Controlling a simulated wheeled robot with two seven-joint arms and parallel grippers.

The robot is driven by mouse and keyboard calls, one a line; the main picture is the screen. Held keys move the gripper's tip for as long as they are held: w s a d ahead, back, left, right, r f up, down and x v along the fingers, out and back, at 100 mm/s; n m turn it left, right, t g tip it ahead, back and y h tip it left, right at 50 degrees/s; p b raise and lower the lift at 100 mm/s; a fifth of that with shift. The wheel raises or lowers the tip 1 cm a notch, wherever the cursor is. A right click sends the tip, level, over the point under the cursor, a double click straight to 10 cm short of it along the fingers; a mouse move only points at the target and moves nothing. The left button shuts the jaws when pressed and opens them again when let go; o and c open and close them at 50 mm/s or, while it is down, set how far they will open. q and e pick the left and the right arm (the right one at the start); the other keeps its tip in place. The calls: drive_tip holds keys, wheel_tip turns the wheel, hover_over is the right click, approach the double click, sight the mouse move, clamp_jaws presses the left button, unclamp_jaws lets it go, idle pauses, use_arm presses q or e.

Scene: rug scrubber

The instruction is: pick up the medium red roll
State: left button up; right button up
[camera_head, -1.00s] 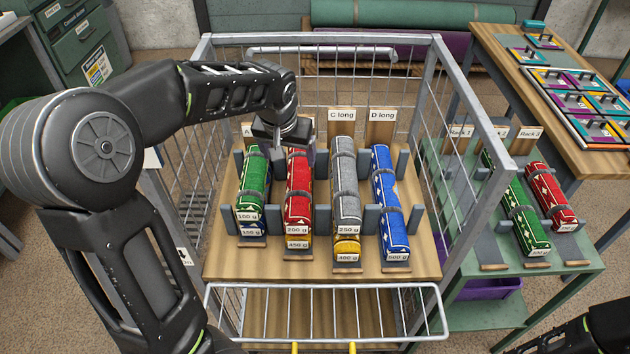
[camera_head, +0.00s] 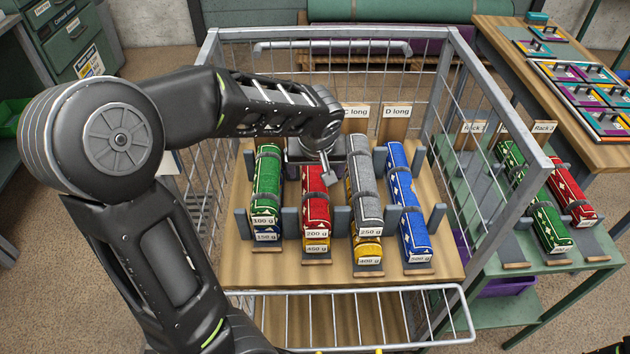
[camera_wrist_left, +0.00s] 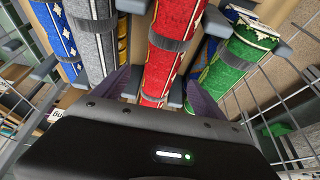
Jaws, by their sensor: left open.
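My left gripper (camera_head: 320,170) is over the far end of this red roll and hides that end in the head view. In the left wrist view the red roll (camera_wrist_left: 173,40) runs between the two spread fingers of the open left gripper (camera_wrist_left: 160,92); I cannot tell whether they touch it. A second red roll (camera_head: 572,190) lies on the green side table.
Close beside the red roll lie a green roll (camera_head: 266,185) and a grey roll (camera_head: 367,200), with a blue roll (camera_head: 408,205) further right. Grey upright posts separate the columns. Wire cart walls (camera_head: 490,150) surround them.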

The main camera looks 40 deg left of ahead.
sight(315, 176)
use_arm(q)
drive_tip(key=shift+x, duration=1.05)
drive_tip(key=x, duration=0.5)
drive_tip(key=shift+a+f+p, duration=0.1)
drive_tip(key=shift+f+p, duration=0.05)
drive_tip(key=shift+p, duration=0.15)
drive_tip(key=shift+c, duration=0.3)
drive_tip(key=c, duration=1.6)
drive_tip(key=shift+r, duration=0.2)
wheel_tip(315, 176, up, 18)
drive_tip(key=shift+p, duration=0.35)
drive_tip(key=shift+f, duration=0.15)
